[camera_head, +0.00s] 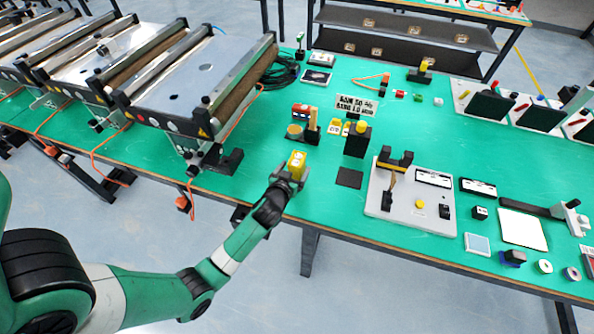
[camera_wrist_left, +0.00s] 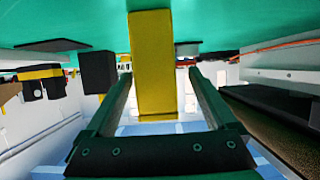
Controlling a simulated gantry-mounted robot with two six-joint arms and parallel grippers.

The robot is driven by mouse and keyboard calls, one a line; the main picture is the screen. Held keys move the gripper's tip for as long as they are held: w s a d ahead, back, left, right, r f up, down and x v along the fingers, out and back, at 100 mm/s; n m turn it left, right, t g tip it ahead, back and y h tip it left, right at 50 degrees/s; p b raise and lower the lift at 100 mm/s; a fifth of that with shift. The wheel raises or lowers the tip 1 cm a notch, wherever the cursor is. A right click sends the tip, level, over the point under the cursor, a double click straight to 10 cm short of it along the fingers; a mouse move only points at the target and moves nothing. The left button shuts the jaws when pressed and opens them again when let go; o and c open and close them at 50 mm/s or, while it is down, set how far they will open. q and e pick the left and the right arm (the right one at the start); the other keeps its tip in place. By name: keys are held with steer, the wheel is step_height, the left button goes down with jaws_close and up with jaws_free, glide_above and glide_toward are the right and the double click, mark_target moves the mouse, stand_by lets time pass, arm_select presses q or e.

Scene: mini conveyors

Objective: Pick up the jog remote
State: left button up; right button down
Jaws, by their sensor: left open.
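The yellow jog remote (camera_head: 297,162) stands upright near the front edge of the green table in the head view. My left gripper (camera_head: 290,178) is at it, on the near side. In the left wrist view, the remote (camera_wrist_left: 152,50) shows as a tall yellow block between the two fingers of my left gripper (camera_wrist_left: 159,78). The fingers are open, with a small gap visible on each side of the remote. The gripper hides the remote's lower part in the head view. My right gripper is not in view.
Roller conveyors (camera_head: 190,85) stand to the left. A wooden-handled item (camera_head: 312,127) and a black block with a yellow top (camera_head: 357,138) are behind the remote. A dark flat square (camera_head: 349,178) and a light panel (camera_head: 408,205) lie to the right.

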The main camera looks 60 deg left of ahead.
arm_select(q)
steer(key=b+x, duration=0.1)
steer(key=x, duration=0.3)
steer(key=shift+w+f+b, duration=0.2)
steer(key=shift+w+b, duration=0.1)
steer(key=shift+b, duration=0.1)
steer(key=shift+w+a, duration=0.15)
jaws_close()
